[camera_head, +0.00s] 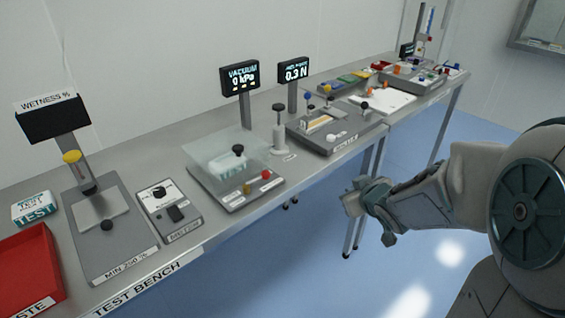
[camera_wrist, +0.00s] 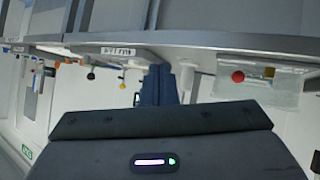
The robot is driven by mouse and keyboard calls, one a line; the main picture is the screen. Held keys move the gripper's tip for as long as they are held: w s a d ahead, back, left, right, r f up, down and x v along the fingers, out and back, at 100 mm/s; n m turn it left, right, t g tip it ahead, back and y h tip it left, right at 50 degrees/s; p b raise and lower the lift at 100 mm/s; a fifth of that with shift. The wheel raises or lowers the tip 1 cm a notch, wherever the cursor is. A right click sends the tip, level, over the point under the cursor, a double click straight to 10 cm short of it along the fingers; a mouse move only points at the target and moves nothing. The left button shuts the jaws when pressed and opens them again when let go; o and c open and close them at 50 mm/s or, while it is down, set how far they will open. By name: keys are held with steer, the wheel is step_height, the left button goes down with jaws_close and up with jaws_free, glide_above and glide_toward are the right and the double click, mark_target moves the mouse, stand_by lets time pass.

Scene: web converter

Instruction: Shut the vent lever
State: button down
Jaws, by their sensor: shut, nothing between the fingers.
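The vacuum station is a clear box (camera_head: 222,160) on a grey base, with a black knob (camera_head: 238,150) on top. In the wrist view the bench appears upside down, with the red knob (camera_wrist: 238,76) and yellow knob (camera_wrist: 268,72) right of the fingers. My gripper (camera_head: 352,203) is shut and empty, off the bench's front edge, right of the station and apart from it. The dark fingers (camera_wrist: 160,85) show in the wrist view.
The vacuum display (camera_head: 240,77) reads 0 kPa; the display beside it (camera_head: 294,71) reads 0.3 N. A small press (camera_head: 280,130) stands right of the box, then a roller unit (camera_head: 335,130). A wetness station (camera_head: 100,220) and red tray (camera_head: 28,262) are left. Floor before the bench is clear.

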steer(key=w+a+f+n+y, duration=0.1)
steer(key=a+f+n+y, duration=0.1)
steer(key=a+y, duration=0.2)
steer(key=n+g+y+b, duration=0.1)
steer(key=n+y+b, duration=0.1)
steer(key=y, duration=0.4)
glide_toward(269, 176)
steer(key=x, duration=0.7)
steer(key=shift+h, duration=0.3)
